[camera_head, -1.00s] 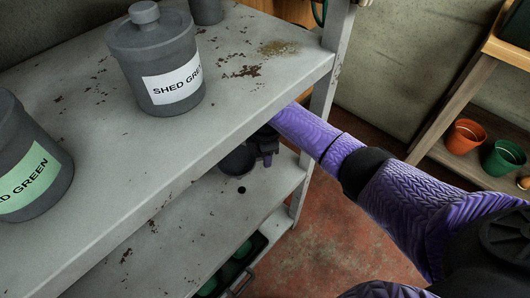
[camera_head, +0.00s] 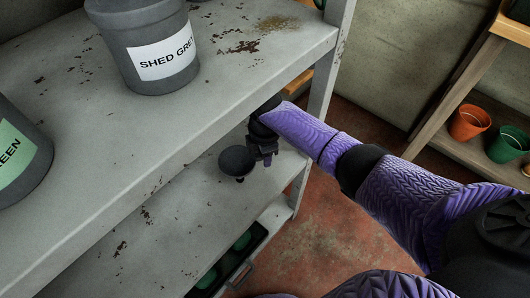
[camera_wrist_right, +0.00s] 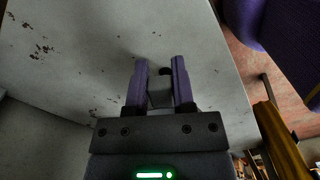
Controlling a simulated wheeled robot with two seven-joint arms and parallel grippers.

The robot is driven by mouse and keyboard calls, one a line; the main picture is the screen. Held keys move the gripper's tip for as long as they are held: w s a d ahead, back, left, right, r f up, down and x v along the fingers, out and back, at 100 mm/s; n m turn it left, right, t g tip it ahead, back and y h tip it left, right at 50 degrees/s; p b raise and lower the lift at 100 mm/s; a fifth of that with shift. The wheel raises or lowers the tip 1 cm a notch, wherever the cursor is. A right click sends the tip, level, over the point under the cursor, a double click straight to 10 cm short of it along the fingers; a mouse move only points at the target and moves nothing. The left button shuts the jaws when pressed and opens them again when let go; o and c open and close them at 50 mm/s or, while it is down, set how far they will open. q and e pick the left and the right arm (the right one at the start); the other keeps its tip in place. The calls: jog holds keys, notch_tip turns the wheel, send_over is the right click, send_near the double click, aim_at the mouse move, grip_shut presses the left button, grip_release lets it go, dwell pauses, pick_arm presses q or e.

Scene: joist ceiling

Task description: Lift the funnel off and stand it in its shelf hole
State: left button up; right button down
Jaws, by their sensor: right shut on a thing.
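The dark grey funnel (camera_head: 237,160) is over the lower shelf (camera_head: 190,200), under the front edge of the upper shelf, with its round bowl facing up. A small dark spot shows just below it, where the shelf hole is; I cannot tell whether the spout is in the hole or above it. My right gripper (camera_head: 264,152) is at the funnel's right side. In the right wrist view the purple fingers (camera_wrist_right: 160,78) are shut on a grey piece (camera_wrist_right: 160,95), apparently part of the funnel. My left gripper is out of view.
The upper shelf (camera_head: 240,75) overhangs close to my right forearm. It carries a labelled grey canister (camera_head: 150,25) and another with a green label (camera_head: 18,160). A dark tray (camera_head: 228,268) with green items sits below. Pots (camera_head: 469,122) stand on a rack at right.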

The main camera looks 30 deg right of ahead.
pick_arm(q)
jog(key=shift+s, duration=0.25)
pick_arm(e)
jog(key=shift+f+b, duration=0.3)
jog(key=shift+f, duration=0.45)
jog(key=shift+f+b, duration=0.65)
jog(key=shift+f, duration=0.2)
jog(key=c, duration=0.9)
grip_release()
jog(key=shift+f, duration=0.1)
jog(key=o, duration=0.5)
jog(key=shift+c, duration=0.2)
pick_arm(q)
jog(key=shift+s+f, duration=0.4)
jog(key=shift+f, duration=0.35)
pick_arm(e)
jog(key=shift+o, duration=0.3)
